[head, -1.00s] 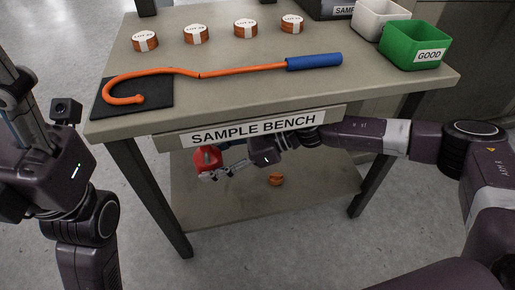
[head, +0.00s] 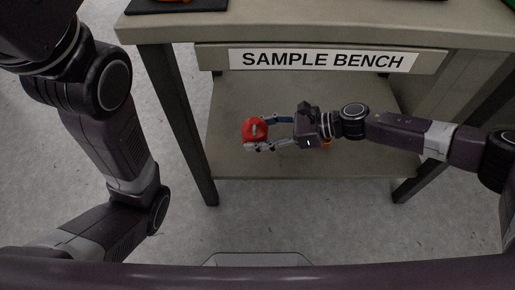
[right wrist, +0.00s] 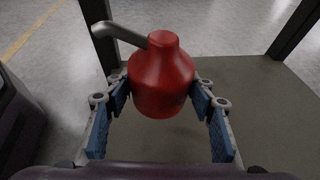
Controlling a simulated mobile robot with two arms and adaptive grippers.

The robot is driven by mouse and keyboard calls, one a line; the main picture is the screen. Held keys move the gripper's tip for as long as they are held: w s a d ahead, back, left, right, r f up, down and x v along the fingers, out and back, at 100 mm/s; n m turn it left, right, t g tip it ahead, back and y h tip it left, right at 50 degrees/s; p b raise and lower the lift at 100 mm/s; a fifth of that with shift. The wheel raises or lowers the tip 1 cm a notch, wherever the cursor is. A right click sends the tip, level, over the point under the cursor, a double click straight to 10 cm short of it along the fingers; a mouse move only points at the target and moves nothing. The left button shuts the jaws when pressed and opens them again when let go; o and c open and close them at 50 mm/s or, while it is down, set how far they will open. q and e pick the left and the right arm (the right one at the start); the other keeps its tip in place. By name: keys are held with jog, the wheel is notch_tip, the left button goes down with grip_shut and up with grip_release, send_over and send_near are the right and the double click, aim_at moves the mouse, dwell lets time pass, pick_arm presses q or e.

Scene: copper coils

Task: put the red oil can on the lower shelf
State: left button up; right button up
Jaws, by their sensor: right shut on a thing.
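The red oil can (head: 254,131) is in my right gripper (head: 258,134), under the bench top at the left part of the lower shelf (head: 235,98). In the right wrist view, the can (right wrist: 163,78) looks upright, its grey spout (right wrist: 119,34) pointing left. The blue-padded fingers of the right gripper (right wrist: 162,100) are shut on its two sides. The shelf board (right wrist: 262,90) shows behind and right of the can. I cannot tell whether the can's base touches it. My left arm shows at the left of the head view, but its gripper is out of the picture.
The bench top's front edge (head: 330,33) and the SAMPLE BENCH sign (head: 322,61) are above my right arm. A bench leg (head: 181,125) stands left of the can.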

jog(key=shift+f+b, duration=1.35)
jog(key=shift+f, duration=1.05)
jog(key=shift+f, duration=0.25)
jog(key=o, duration=1.3)
jog(key=shift+r, duration=0.1)
jog(key=shift+c, duration=0.2)
